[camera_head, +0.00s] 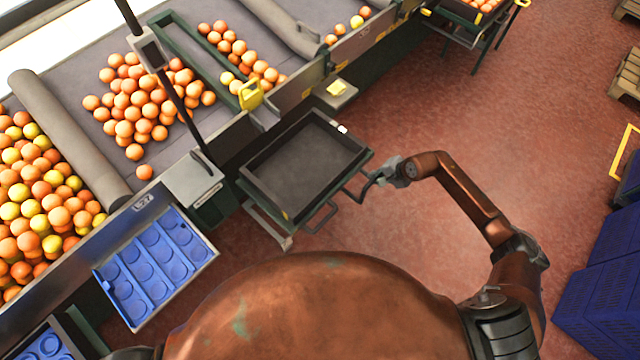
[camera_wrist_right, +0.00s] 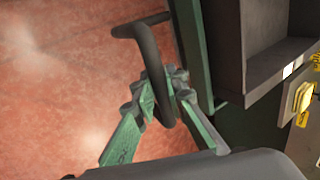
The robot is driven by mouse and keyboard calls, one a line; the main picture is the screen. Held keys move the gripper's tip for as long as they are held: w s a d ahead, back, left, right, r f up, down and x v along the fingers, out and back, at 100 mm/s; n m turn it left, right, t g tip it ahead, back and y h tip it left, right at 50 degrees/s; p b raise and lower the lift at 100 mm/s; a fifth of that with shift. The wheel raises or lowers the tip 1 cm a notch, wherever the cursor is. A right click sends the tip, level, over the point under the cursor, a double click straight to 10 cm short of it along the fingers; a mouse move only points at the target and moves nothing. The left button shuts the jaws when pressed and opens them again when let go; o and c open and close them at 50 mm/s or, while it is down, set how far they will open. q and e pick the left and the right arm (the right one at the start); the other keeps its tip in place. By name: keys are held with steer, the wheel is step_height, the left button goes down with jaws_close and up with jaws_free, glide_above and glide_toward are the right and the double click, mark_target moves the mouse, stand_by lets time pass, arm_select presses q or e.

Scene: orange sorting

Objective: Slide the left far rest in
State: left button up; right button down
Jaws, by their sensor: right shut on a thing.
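In the right wrist view the green fingers (camera_wrist_right: 163,88) close around this curved bar (camera_wrist_right: 152,50). My left gripper is out of the head view.
A grey conveyor (camera_head: 75,70) carries many oranges behind the rest. A blue cupped tray (camera_head: 160,268) lies left of it. Blue crates (camera_head: 590,300) stand at the right. The red floor (camera_head: 480,120) right of the rest is clear.

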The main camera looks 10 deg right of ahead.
steer(key=shift+w+a+b, duration=1.1)
steer(key=shift+w+a, duration=0.3)
steer(key=shift+w, duration=0.2)
steer(key=c, duration=2.4)
jaws_free()
steer(key=shift+w+a, duration=0.1)
steer(key=o, duration=0.8)
step_height(320, 180, up, 7)
steer(key=p, duration=0.3)
